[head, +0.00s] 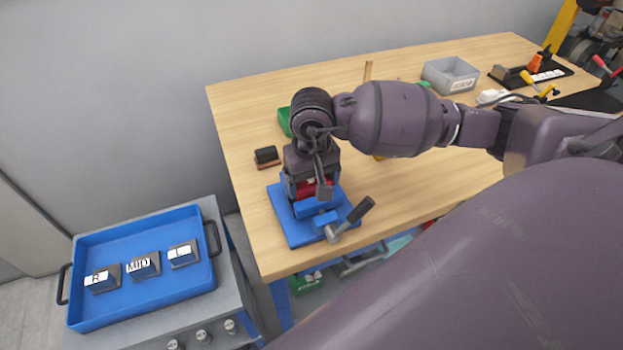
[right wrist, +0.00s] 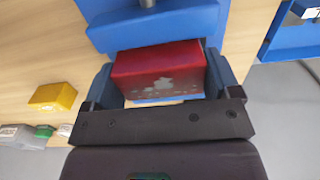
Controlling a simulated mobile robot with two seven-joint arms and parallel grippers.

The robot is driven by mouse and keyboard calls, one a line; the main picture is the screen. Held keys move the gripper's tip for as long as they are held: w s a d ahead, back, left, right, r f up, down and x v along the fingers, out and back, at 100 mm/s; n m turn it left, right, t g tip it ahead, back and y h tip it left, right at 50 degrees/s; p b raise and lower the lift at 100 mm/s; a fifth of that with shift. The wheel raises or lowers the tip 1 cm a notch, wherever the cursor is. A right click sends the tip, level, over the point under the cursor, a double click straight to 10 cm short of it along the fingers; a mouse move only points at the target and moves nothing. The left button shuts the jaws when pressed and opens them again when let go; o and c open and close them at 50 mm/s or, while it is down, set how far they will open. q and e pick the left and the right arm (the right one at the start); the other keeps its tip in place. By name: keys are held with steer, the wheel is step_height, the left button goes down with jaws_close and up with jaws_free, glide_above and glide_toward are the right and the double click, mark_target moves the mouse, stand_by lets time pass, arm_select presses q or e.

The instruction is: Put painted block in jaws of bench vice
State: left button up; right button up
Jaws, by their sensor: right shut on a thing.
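The painted block (right wrist: 158,68) is red with a pale worn patch, and a bit of its red shows in the head view (head: 306,187). My right gripper (right wrist: 165,78) is shut on it, one finger at each end; in the head view the gripper (head: 310,187) points down at the vice. The blue bench vice (head: 290,229) stands at the table's near left corner, its handle to the front right. In the right wrist view a blue jaw (right wrist: 150,30) lies beside the block's far side. I cannot tell whether the block rests between the jaws. My left gripper is out of view.
A dark brush-like block (head: 267,157) lies left of my gripper. A blue tray (head: 200,284) with labelled blocks stands on a cart at lower left. A yellow block (right wrist: 53,98) lies on the table. A grey bin (head: 450,76) and tools stand at the back right.

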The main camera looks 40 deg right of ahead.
steer(key=o, duration=1.1)
steer(key=shift+r, duration=0.5)
step_height(320, 180, up, 11)
steer(key=shift+r, duration=0.15)
